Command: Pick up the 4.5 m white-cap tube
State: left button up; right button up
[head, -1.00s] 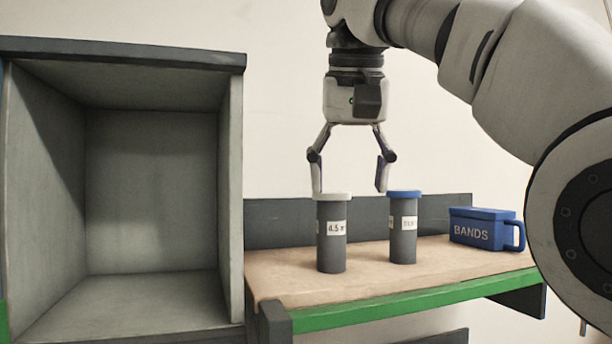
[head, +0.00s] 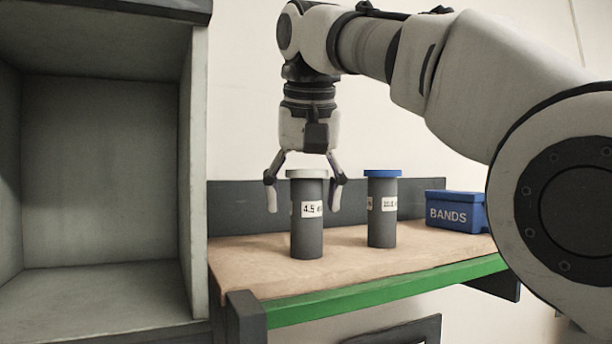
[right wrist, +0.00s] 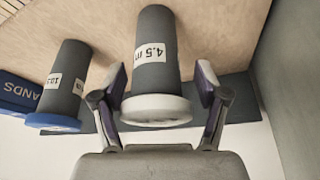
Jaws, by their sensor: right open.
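The white-cap tube (head: 308,236) is a dark grey cylinder with a "4.5" label, upright on the wooden shelf. My right gripper (head: 304,204) is open and lowered over it, with one finger on each side of the tube's upper part. In the right wrist view the white-cap tube (right wrist: 155,60) lies between the open fingers (right wrist: 162,90), with a gap visible on each side. A similar blue-cap tube (head: 382,215) stands to its right; it also shows in the right wrist view (right wrist: 65,88). My left gripper is not in view.
A blue box marked BANDS (head: 455,212) stands at the right of the shelf (head: 265,262), which has a green front edge. A grey open cabinet (head: 192,180) stands close on the left. A low dark board (head: 235,205) runs along the back.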

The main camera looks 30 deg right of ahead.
jog(key=shift+s+d+f, duration=0.1)
jog(key=shift+s+f, duration=0.3)
jog(key=shift+f, duration=0.1)
jog(key=shift+w+f, duration=0.1)
jog(key=shift+w, duration=0.4)
jog(key=c, duration=1.1)
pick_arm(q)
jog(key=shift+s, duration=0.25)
pick_arm(e)
jog(key=shift+s, duration=0.25)
jog(key=shift+c, duration=0.3)
jog(key=shift+w, duration=0.1)
